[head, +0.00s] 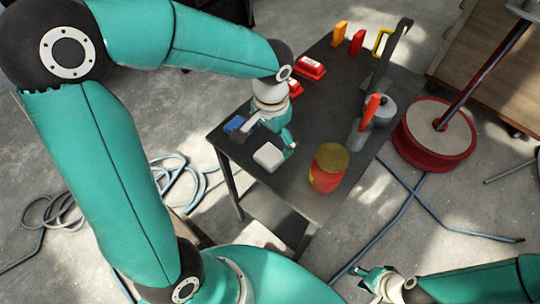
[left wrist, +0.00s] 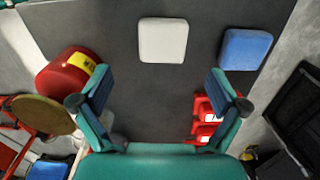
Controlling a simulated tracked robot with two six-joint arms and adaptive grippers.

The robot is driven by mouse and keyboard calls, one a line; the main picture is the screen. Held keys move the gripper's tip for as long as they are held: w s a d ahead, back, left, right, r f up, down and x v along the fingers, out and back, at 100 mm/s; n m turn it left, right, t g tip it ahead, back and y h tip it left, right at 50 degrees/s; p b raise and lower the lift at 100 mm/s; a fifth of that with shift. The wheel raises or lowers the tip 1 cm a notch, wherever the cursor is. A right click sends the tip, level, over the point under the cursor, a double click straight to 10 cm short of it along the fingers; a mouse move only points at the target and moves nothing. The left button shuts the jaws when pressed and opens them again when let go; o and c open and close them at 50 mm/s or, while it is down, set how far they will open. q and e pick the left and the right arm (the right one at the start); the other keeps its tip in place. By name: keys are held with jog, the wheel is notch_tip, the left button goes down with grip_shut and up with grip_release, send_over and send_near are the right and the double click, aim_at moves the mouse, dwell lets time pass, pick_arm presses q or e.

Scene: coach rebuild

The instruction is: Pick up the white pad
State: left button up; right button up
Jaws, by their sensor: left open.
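The white pad (head: 268,156) lies flat near the front left edge of the dark table (head: 298,205). In the left wrist view the white pad (left wrist: 163,40) is whole and unobstructed, ahead of my fingertips and between their lines. My left gripper (head: 270,136) is over the table, close to the pad on its far side in the head view. In the left wrist view its fingers (left wrist: 152,92) are spread wide with nothing between them. My right gripper (head: 370,277) is low at the front, off the table and away from the pad; its jaw opening is unclear.
A blue pad (head: 234,124) lies left of the white pad. A red can with a gold lid (head: 328,168) stands to its right. Red blocks (head: 311,68) and a grey tool with a red handle (head: 365,125) are farther back. A red reel (head: 434,136) stands beyond the table.

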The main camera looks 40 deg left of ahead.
aim_at(269, 154)
pick_arm(q)
jog(key=shift+a+f, duration=0.15)
jog(key=shift+f, duration=3.75)
jog(key=c, duration=1.1)
jog(key=shift+r, duration=0.2)
notch_tip(269, 154, up, 20)
jog(key=shift+f+p, duration=0.1)
jog(key=shift+p, duration=0.65)
